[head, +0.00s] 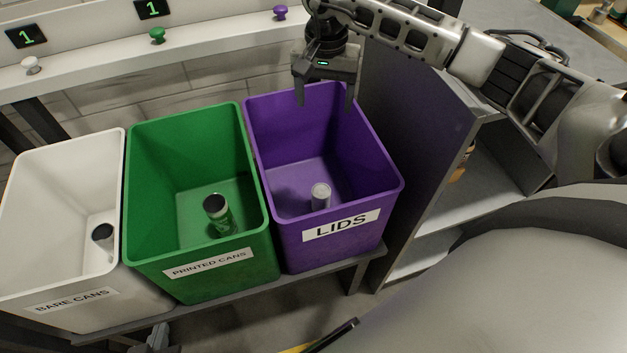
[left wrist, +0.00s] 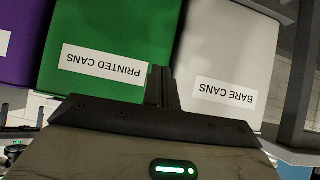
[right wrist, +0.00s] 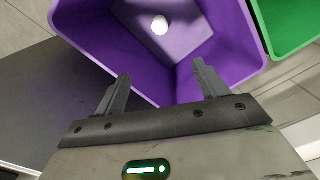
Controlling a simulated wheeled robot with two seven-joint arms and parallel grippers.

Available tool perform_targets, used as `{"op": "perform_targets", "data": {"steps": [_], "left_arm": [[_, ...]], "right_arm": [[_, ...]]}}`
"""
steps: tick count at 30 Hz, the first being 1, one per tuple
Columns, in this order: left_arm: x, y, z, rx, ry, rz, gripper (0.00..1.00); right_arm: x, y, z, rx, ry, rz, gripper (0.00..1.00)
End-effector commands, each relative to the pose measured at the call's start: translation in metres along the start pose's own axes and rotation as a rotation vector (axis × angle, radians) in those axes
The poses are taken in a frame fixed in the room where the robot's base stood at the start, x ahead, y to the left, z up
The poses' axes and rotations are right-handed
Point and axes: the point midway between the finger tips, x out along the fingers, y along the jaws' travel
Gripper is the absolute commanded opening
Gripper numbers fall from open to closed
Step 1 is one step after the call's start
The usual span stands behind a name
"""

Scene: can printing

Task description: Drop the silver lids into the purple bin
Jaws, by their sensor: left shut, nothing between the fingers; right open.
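The purple bin (head: 387,195), labelled LIDS, stands at the right end of the row. A small silver, light-topped cylinder (head: 320,196) is inside on its floor; I cannot tell if it is a stack of lids. It also shows as a pale round top in the right wrist view (right wrist: 160,25). My right gripper (head: 327,102) is open and empty over the bin's far rim, and its fingers (right wrist: 160,82) point into the bin. My left gripper (left wrist: 161,72) is shut and empty, low in front of the green and white bins. Only a bit of it shows in the head view (head: 158,338).
The green PRINTED CANS bin (head: 140,215) holds a dark-topped can (head: 217,212). The white BARE CANS bin (head: 45,165) holds another (head: 103,237). A ledge with coloured knobs (head: 157,35) runs behind. A grey cabinet (head: 410,130) stands close to the purple bin's right.

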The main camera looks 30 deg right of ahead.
Motion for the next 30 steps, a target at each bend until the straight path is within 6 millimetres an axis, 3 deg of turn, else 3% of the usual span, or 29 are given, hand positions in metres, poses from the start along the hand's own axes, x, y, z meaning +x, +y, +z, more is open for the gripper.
{"op": "perform_targets", "data": {"steps": [9,15,21,30], "left_arm": [[0.004,0.001,0.002,0.000,0.009,0.004,0.00],[0.004,0.002,0.003,-0.001,0.008,0.008,0.00],[0.003,0.003,0.003,-0.001,0.010,0.010,0.00],[0.003,0.003,0.002,0.000,0.009,0.010,0.00]], "right_arm": [[-0.079,-0.001,-0.001,-0.001,0.005,-0.004,0.73],[-0.113,-0.001,0.000,0.000,0.002,-0.003,0.73],[-0.126,0.000,0.000,0.000,0.000,-0.001,0.73],[-0.127,0.000,0.000,-0.001,-0.001,-0.001,0.73]]}}
